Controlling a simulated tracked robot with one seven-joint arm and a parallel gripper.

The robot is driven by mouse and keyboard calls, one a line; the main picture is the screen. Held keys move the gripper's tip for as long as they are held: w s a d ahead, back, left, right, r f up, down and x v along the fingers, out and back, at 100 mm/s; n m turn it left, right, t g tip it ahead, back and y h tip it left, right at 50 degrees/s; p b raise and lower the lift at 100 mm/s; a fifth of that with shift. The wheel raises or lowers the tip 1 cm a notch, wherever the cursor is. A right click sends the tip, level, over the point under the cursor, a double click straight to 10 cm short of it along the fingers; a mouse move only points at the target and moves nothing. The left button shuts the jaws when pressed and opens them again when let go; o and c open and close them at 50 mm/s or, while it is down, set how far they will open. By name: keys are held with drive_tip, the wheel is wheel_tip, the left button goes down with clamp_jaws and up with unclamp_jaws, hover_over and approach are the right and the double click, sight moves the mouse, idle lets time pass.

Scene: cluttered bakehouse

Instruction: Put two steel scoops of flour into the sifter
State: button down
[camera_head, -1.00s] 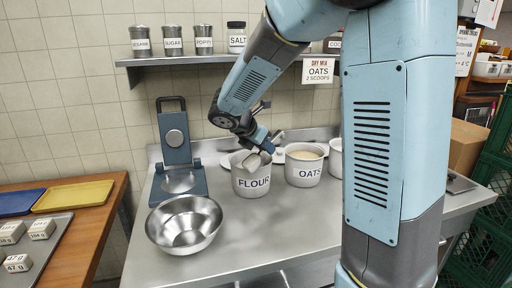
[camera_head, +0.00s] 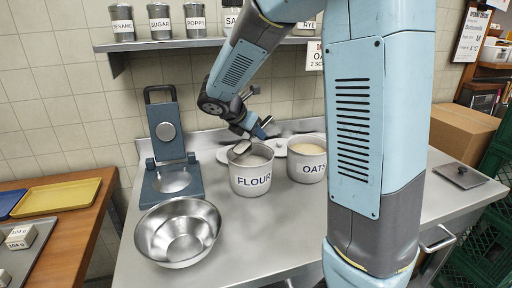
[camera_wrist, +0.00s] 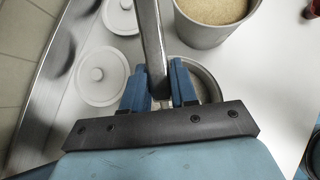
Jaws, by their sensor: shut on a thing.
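My gripper (camera_head: 258,129) is above the back of the white FLOUR tub (camera_head: 250,181). In the wrist view my gripper (camera_wrist: 160,78) is shut on a flat steel handle (camera_wrist: 151,35), which I take for the scoop's. The steel scoop (camera_head: 242,147) is at the tub's mouth, by its back left rim. I cannot tell how much flour is in it. Pale flour shows inside the tub, partly hidden by my fingers in the wrist view. A wide steel bowl (camera_head: 178,232) stands left of the tub; I cannot tell whether it is the sifter.
The OATS tub (camera_head: 307,166) stands right of the flour. White lids (camera_wrist: 101,77) lie behind the tubs. A blue hinged device (camera_head: 170,150) stands open at the back left. A shelf (camera_head: 220,42) with labelled jars is above.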

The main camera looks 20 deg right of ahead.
drive_tip(key=f, duration=0.5)
drive_tip(key=shift+s+d+f, duration=0.1)
drive_tip(key=shift+d+f, duration=0.15)
drive_tip(key=shift+f, duration=0.15)
drive_tip(key=shift+d+r+g+y, duration=0.2)
drive_tip(key=shift+r+g+y, duration=0.2)
drive_tip(key=shift+r+y, duration=0.3)
drive_tip(key=shift+w+d+r+g+y, duration=0.15)
drive_tip(key=shift+r+y, duration=0.1)
drive_tip(key=shift+r, duration=0.45)
drive_tip(key=shift+w+a+r+g+y, duration=0.15)
drive_tip(key=shift+r+y, duration=0.1)
drive_tip(key=shift+r, duration=0.45)
drive_tip(key=shift+s+d+r+g+y, duration=0.15)
drive_tip(key=shift+r+g+y, duration=0.15)
drive_tip(key=shift+r+y, duration=0.35)
